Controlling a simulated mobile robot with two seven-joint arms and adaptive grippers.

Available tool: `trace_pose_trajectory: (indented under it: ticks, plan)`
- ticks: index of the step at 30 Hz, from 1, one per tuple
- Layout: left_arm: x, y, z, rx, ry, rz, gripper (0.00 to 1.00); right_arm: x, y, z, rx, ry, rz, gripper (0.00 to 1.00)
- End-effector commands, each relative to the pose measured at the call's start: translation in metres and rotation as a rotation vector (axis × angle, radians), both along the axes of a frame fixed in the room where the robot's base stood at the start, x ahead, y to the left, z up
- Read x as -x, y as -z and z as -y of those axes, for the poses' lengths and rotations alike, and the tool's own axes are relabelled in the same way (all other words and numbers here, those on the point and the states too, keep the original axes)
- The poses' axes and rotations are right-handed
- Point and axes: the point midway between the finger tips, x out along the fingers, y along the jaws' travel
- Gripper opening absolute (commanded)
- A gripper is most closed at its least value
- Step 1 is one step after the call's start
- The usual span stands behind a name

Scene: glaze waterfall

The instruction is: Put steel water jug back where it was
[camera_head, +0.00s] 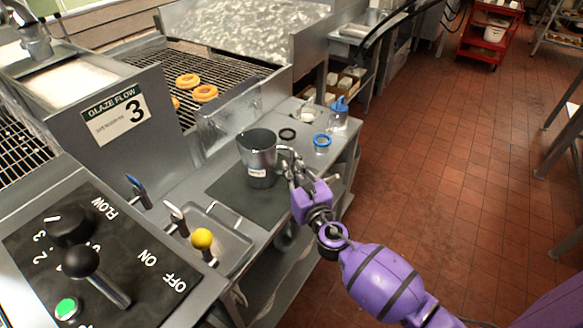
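The steel water jug (256,160), grey with a small white label, stands upright on a dark mat (228,196) on the steel counter. Its handle points right. My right gripper (293,168) is at the handle side of the jug, its fingers overlapping the handle. Whether they are closed on it or only around it is too small to tell. My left gripper is not in view.
A blue-rimmed jar (322,143), a dark ring (287,134) and a blue-topped container (339,108) are behind the jug. A control panel (120,265) with knobs and levers is front left. Doughnuts (205,94) lie on the rack. Red tiled floor lies right.

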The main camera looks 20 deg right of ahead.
Motion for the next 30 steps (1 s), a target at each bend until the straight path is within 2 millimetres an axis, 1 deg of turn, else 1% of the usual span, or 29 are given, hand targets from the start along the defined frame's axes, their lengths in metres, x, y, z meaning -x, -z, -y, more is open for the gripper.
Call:
trace_pose_trajectory:
  ticks: [1,2,3,11,14,17,24,27,30]
  plan:
    - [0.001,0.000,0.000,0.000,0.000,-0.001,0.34,0.000,-0.001,0.000,0.000,0.000,0.000,0.22]
    - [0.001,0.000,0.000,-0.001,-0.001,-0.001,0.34,0.000,-0.001,0.000,0.000,0.000,0.000,0.26]
    - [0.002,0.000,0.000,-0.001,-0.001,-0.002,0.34,0.000,-0.001,0.000,0.000,0.000,0.001,0.27]
    - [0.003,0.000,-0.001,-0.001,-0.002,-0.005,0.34,0.000,-0.001,0.000,0.000,0.000,0.000,0.27]
    - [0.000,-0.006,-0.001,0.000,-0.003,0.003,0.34,0.000,-0.007,0.000,0.001,0.000,0.002,0.27]
    - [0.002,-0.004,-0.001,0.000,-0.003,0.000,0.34,0.013,-0.003,0.001,0.001,0.000,-0.001,0.27]
    - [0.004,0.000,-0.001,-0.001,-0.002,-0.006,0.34,0.066,-0.002,0.004,-0.001,0.001,-0.003,0.27]
    - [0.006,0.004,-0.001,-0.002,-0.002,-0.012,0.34,0.086,-0.001,0.005,0.000,0.000,-0.003,0.27]
    - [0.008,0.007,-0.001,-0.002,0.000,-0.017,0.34,0.102,-0.002,0.006,0.000,0.000,-0.003,0.27]
